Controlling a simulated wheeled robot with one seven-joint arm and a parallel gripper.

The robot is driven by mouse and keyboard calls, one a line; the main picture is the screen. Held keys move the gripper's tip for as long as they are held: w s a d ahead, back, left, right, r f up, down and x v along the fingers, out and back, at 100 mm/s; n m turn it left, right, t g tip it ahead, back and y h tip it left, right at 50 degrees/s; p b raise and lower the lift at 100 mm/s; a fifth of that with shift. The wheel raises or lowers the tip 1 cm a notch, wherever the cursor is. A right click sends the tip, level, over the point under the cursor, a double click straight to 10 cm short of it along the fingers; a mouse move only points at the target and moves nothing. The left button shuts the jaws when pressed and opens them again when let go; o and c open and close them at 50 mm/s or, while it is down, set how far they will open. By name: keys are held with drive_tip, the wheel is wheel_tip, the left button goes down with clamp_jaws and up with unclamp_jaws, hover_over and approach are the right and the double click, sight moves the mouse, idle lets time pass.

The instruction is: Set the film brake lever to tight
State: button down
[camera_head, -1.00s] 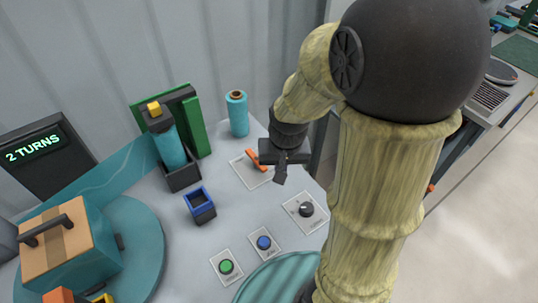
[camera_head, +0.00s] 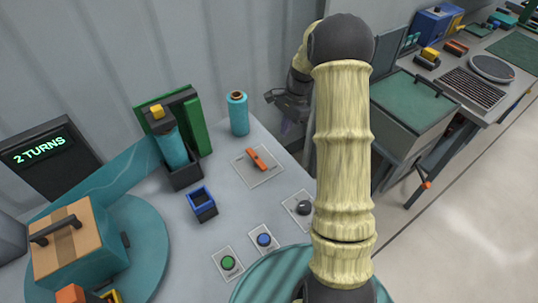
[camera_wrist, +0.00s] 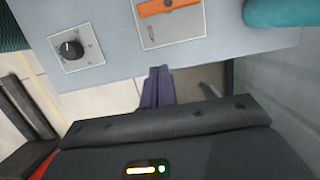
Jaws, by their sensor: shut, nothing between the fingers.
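The film brake lever (camera_head: 257,159) is an orange handle on a pale square plate (camera_head: 262,176) at the back right of the grey table. In the head view it slants from upper left to lower right. Part of it shows at the top edge of the wrist view (camera_wrist: 165,6); the plate's lettering is too small to read. My gripper (camera_head: 286,128) is beyond the table's right edge, apart from the lever, partly hidden by my arm. In the wrist view its fingers (camera_wrist: 158,78) are together and empty, below the lever plate.
A black knob (camera_head: 304,208), a blue button (camera_head: 264,240) and a green button (camera_head: 228,263) sit nearer the front. A teal film roll (camera_head: 238,113) stands behind the lever. A display (camera_head: 42,158) reads "2 TURNS". A green-topped cabinet (camera_head: 412,101) stands to the right.

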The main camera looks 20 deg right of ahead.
sight(256, 159)
drive_tip(key=shift+f, duration=0.1)
drive_tip(key=p+x, duration=0.2)
drive_tip(key=x, duration=0.7)
drive_tip(key=shift+s+a+f, duration=0.15)
drive_tip(key=shift+a+f, duration=0.05)
drive_tip(key=shift+f, duration=0.15)
drive_tip(key=a+p, duration=0.1)
drive_tip(key=s+a+p, duration=0.1)
drive_tip(key=a, duration=0.1)
drive_tip(key=shift+a+r, duration=0.1)
drive_tip(key=shift+a, duration=0.05)
drive_tip(key=shift+s+a, duration=0.1)
drive_tip(key=shift+a, duration=0.1)
